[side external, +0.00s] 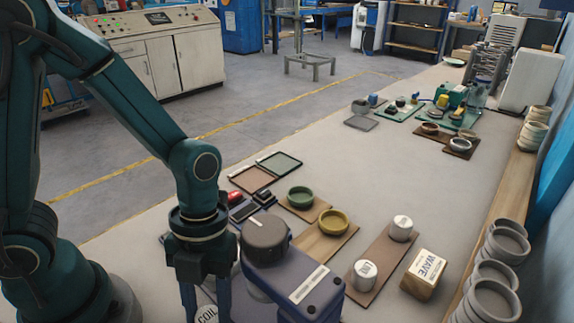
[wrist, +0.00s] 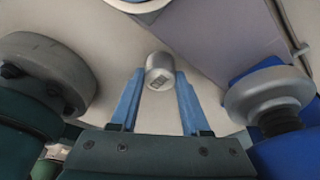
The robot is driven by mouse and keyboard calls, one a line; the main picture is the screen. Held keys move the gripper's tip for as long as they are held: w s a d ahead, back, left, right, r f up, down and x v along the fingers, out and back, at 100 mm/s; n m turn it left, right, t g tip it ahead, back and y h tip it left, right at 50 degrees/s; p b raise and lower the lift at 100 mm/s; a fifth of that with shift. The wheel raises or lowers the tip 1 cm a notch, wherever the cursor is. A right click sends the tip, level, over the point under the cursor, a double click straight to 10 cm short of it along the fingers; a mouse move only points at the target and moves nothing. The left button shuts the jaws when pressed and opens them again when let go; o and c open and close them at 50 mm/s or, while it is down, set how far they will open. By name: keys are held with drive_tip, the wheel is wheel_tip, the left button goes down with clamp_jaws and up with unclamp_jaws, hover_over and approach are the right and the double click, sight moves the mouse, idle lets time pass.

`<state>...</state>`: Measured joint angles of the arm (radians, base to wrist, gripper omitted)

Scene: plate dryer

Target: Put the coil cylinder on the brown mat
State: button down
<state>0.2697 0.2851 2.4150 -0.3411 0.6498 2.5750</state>
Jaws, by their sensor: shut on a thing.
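The coil cylinder (side external: 207,316) is white with a dark COIL label and shows at the bottom edge of the side view, partly cut off. In the wrist view the cylinder (wrist: 160,66) sits between the tips of the two blue fingers. My gripper (wrist: 159,84) is shut on it; in the side view my gripper (side external: 207,305) points down. A brown mat (side external: 384,258) lies to the right on the bench. It bears two white cylinders, one near (side external: 364,275) and one far (side external: 402,228), with bare mat between them.
A dark blue machine (side external: 300,285) stands between my gripper and the brown mat. A WAVE block (side external: 424,274) is just right of the mat. Green (side external: 300,197) and yellow (side external: 334,222) bowls stand on wooden boards behind. Stacked grey rings (side external: 492,300) line the right edge.

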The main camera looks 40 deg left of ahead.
drive_tip(key=shift+c, duration=1.9)
unclamp_jaws()
drive_tip(key=shift+f, duration=0.1)
